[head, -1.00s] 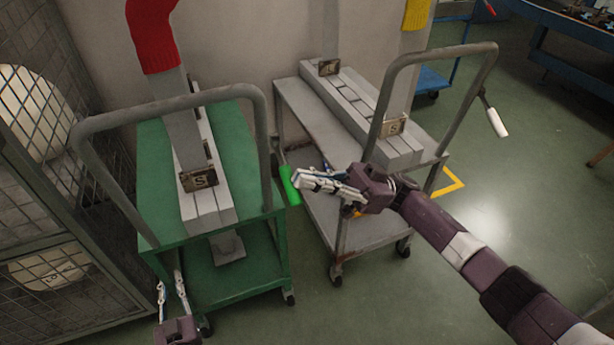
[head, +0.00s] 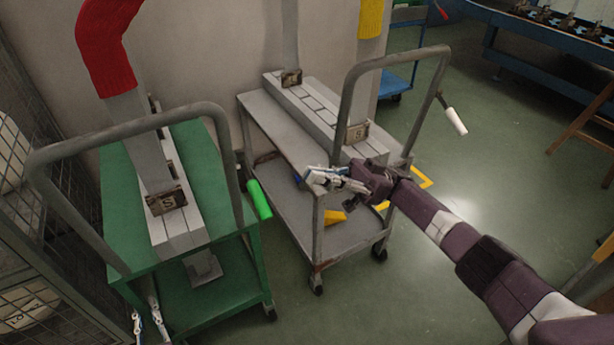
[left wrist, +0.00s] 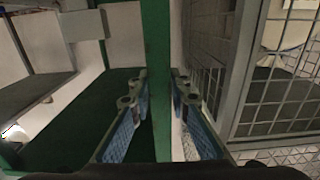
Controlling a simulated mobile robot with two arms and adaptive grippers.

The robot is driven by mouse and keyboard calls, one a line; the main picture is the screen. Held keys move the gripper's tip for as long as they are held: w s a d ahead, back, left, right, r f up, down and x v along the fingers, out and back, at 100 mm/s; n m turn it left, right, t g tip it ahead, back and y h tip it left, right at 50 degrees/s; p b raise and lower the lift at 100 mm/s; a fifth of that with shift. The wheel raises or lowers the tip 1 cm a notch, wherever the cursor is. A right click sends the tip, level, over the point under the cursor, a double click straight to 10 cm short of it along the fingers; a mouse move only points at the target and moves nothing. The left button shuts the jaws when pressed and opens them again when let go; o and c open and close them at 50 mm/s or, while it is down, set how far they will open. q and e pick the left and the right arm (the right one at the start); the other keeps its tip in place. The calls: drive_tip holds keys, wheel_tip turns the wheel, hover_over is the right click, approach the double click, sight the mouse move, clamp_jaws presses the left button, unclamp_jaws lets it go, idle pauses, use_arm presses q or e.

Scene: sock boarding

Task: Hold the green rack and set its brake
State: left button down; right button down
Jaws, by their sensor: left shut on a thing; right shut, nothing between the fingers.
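The green rack (head: 117,222) stands at the left with a board carrying a red sock (head: 104,50). A bright green lever (head: 259,199) sticks out at its right side; I take it for the brake. My left gripper (head: 147,317) is low at the rack's front left, partly cut off by the picture's edge. In the left wrist view its fingers (left wrist: 158,88) are on both sides of a green upright (left wrist: 157,40) of the rack. My right gripper (head: 322,180) is shut and empty, right of the green lever and apart from it, in front of the grey rack.
A grey rack (head: 262,117) with a yellow sock (head: 371,18) stands close on the right; its white-tipped lever (head: 456,121) points outward. A wire cage (head: 30,225) is close at the left. Open floor (head: 420,270) lies front right.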

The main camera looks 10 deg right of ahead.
drive_tip(key=shift+w+d+f, duration=0.15)
drive_tip(key=shift+d, duration=0.15)
use_arm(q)
drive_tip(key=c, duration=1.7)
unclamp_jaws()
drive_tip(key=shift+c, duration=0.2)
